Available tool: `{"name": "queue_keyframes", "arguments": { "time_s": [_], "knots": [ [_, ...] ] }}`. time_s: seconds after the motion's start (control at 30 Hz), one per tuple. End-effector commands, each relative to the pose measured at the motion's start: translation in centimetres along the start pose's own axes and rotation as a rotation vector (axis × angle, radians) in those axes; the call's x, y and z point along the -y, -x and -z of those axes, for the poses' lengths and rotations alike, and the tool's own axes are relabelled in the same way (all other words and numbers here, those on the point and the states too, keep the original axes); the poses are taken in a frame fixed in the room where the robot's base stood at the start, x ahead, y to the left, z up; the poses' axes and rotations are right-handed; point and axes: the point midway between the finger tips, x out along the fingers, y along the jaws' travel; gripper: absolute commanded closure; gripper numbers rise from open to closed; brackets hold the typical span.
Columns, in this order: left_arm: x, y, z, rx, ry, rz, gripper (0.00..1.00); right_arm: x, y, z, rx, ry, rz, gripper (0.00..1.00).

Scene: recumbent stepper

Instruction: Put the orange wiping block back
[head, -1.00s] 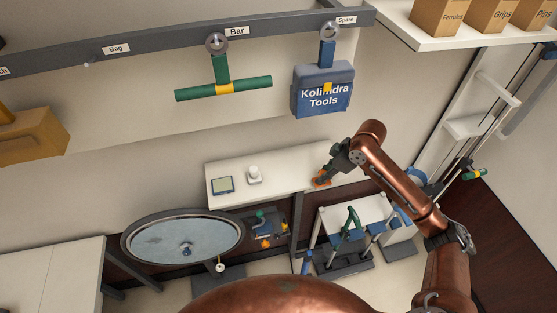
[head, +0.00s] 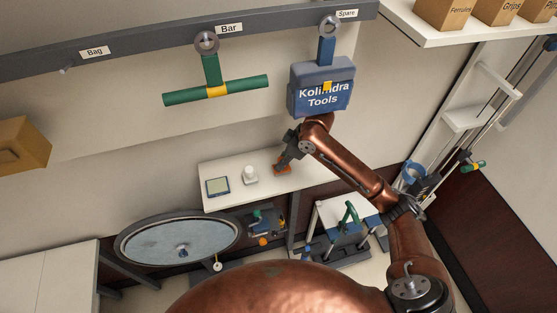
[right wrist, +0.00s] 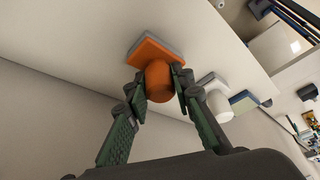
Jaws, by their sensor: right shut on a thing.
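The orange wiping block (right wrist: 150,52) shows in the right wrist view as a flat orange plate with a grey pad and a round orange handle. My right gripper (right wrist: 160,82) is shut on the handle, one finger on each side. In the head view the gripper (head: 286,158) and the orange block (head: 281,169) are over the right part of the white shelf (head: 260,190). I cannot tell whether the pad touches the shelf. My left gripper is not in view.
A white knobbed object (head: 250,175) and a small framed display (head: 217,186) stand on the shelf left of the block. A blue tool bag (head: 322,88) and a green bar (head: 215,91) hang above. A round blue-topped table (head: 180,241) is below left.

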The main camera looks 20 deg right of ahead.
Motion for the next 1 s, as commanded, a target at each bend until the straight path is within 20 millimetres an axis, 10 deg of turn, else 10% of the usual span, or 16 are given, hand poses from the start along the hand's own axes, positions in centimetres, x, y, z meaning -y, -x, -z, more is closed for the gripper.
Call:
{"name": "queue_keyframes", "arguments": {
  "time_s": [0.23, 0.27, 0.5, 1.0],
  "knots": [
    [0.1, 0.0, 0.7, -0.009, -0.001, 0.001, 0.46, 0.1, -0.5, -0.1, 0.008, 0.002, 0.004, 1.0],
    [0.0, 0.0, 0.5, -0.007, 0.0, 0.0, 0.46, 0.1, -0.5, -0.1, 0.008, 0.002, 0.004, 0.78],
    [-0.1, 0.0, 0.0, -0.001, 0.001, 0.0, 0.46, 0.1, -0.4, -0.2, 0.007, 0.002, 0.003, 0.61],
    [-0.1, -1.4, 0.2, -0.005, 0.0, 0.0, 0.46, -0.1, 1.1, -0.9, 0.007, -0.001, -0.001, 0.61]
  ]
}}
